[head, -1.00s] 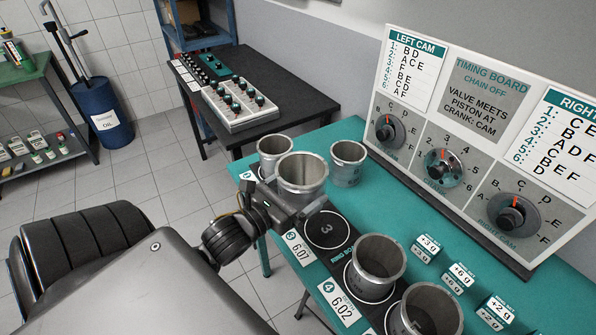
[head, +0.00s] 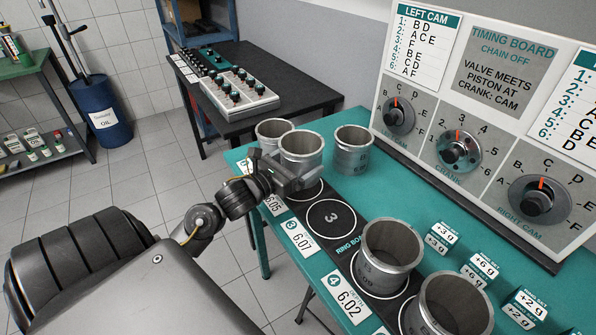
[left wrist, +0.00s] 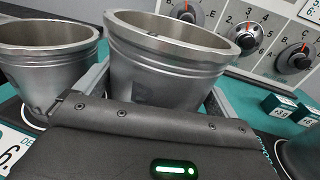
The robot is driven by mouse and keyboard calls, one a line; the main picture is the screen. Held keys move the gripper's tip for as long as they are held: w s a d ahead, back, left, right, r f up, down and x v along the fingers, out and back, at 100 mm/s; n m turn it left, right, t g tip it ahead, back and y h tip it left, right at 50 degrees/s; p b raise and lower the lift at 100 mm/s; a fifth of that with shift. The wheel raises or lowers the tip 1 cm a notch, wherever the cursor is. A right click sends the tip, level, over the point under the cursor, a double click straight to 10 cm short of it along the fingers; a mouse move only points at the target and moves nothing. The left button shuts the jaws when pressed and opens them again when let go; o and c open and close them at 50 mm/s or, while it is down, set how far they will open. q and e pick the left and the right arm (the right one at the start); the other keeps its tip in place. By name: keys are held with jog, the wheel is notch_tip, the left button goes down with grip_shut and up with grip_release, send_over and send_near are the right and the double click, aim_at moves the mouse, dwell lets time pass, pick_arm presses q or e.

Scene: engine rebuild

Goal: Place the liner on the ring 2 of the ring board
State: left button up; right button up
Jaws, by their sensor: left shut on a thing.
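My left gripper (head: 288,180) is shut on a grey metal liner (head: 301,148), held upright at the far end of the ring board (head: 348,236). The held liner fills the middle of the left wrist view (left wrist: 165,75). Beneath the gripper, an arc of ring 2 (head: 313,193) shows just beyond ring 3; the rest is hidden. Whether the liner's base touches the board is hidden by the gripper. Ring 3 (head: 331,219) is bare. Another liner (head: 271,130) stands just behind the held one, and shows at left in the left wrist view (left wrist: 45,65). My right gripper is out of view.
Liners stand on ring 4 (head: 388,258) and the ring nearest me (head: 452,305). A loose liner (head: 352,152) stands on the teal table right of the held one. Small weight blocks (head: 478,270) and the timing board (head: 470,150) lie to the right.

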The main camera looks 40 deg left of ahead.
pick_arm(q)
jog(key=shift+f, duration=0.1)
notch_tip(320, 180, down, 2)
jog(key=shift+w+a+f+p, duration=0.1)
jog(key=shift+w+a+p, duration=0.05)
jog(key=shift+p, duration=0.25)
jog(key=shift+f, duration=0.55)
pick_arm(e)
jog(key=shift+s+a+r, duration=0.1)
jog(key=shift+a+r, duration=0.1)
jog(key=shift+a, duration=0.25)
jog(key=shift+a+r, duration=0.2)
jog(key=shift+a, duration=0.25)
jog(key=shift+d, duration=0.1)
